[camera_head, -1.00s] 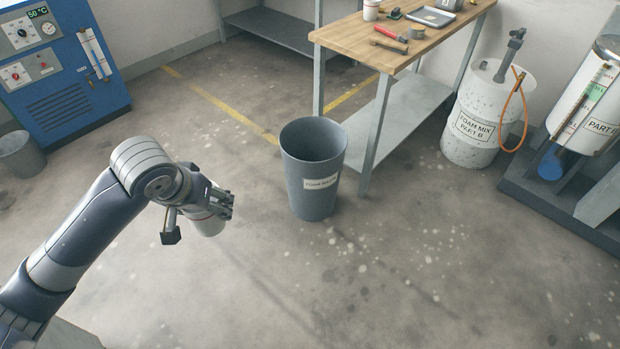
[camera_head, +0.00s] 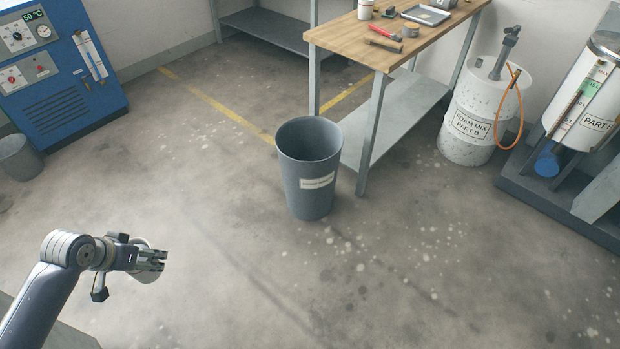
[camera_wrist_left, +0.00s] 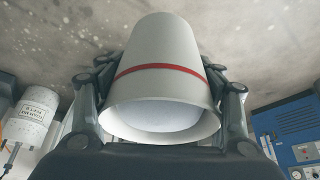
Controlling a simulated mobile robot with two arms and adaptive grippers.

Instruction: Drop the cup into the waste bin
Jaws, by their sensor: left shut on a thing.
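My left gripper (camera_head: 160,262) is at the lower left in the head view, shut on a white cup. The cup (camera_head: 141,272) is mostly hidden behind the gripper there. In the left wrist view the cup (camera_wrist_left: 160,48) is pale with a red band, between the two fingers, its open rim towards the camera. The waste bin (camera_head: 308,170) is a tall grey open-topped bin with a white label, standing on the floor in the middle. The gripper is to the left of the bin and well apart from it. My right gripper is not in view.
A wooden workbench (camera_head: 350,34) with tools stands behind the bin, one leg close to it. A white drum (camera_head: 470,125) is to the right. A blue machine (camera_head: 62,90) and a smaller grey bin (camera_head: 18,158) are at left. The floor between gripper and bin is clear.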

